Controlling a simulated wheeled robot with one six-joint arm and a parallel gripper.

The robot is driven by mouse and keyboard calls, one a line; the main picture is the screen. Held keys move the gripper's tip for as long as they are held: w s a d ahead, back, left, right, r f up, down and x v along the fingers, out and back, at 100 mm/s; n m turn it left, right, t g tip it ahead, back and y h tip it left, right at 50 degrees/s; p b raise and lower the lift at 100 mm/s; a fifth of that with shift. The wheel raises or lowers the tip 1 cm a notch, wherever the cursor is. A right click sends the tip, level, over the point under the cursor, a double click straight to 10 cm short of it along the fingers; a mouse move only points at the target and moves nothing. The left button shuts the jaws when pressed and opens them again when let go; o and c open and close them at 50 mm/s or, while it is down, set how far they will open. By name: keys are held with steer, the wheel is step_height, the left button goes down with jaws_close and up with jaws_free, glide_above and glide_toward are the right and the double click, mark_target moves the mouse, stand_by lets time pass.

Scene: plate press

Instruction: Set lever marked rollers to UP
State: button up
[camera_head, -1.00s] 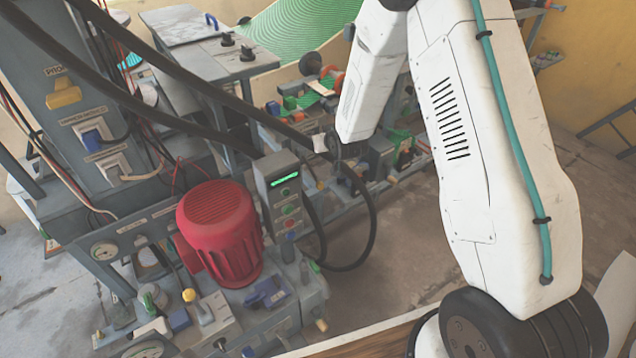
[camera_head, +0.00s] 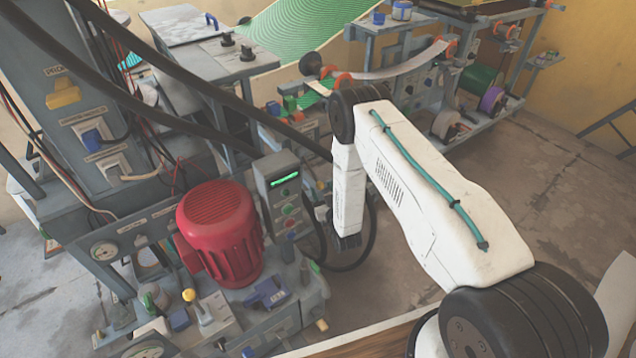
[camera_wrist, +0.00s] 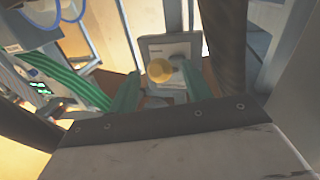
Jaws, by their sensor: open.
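In the wrist view a lever with a round yellow knob (camera_wrist: 160,69) stands in front of a grey plate (camera_wrist: 151,45) with a pale label too small to read. I cannot tell whether it is the one marked rollers. The knob points toward the camera. My gripper (camera_wrist: 158,74) is open; its green fingers lie left and right of the knob, with no clear contact. In the head view my white forearm hangs down right of the button box, and my fingers and this lever cannot be made out there.
A grey button box (camera_head: 283,195) with a green display stands left of my forearm, with black hoses near it. A red motor (camera_head: 219,232) is farther left. Another yellow-knobbed lever (camera_head: 189,296) stands below the motor.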

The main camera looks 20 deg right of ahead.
mark_target(318, 181)
steer(key=w, duration=0.5)
steer(key=shift+a, duration=0.1)
steer(key=shift+c, duration=0.3)
jaws_close()
